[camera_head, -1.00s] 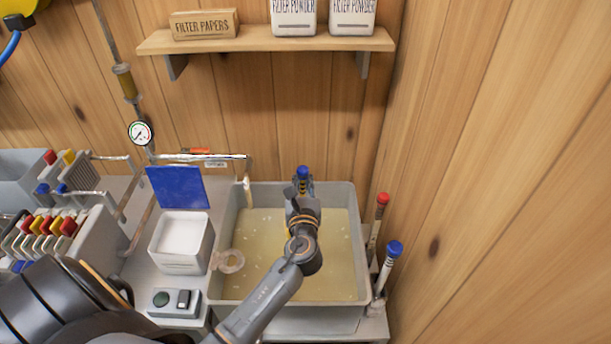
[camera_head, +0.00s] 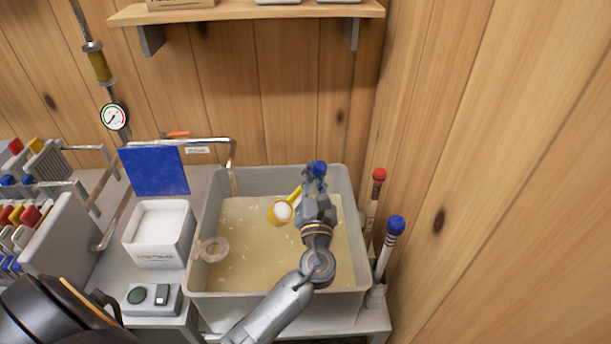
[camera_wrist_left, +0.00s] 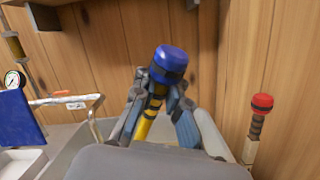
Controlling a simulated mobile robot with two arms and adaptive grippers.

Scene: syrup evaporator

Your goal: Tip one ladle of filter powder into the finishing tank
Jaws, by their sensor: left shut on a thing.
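My left gripper (camera_head: 316,185) is shut on the handle of a yellow ladle (camera_head: 277,214) with a blue knob at its end. The ladle's bowl holds white powder and is above the finishing tank (camera_head: 212,285), a grey tub of cloudy yellowish liquid. In the left wrist view the gripper (camera_wrist_left: 158,105) closes around the handle just below the blue knob (camera_wrist_left: 169,62); the bowl is hidden there. A white powder box (camera_head: 160,255) stands left of the tank, its blue lid (camera_head: 154,171) raised. My right gripper is not in view.
A red-topped rod (camera_head: 378,178) and a blue-topped rod (camera_head: 395,228) stand at the tank's right side. A pipe with a gauge (camera_head: 115,117) is at the back left. A switch box (camera_head: 151,298) sits at front left. A shelf (camera_head: 250,11) hangs above.

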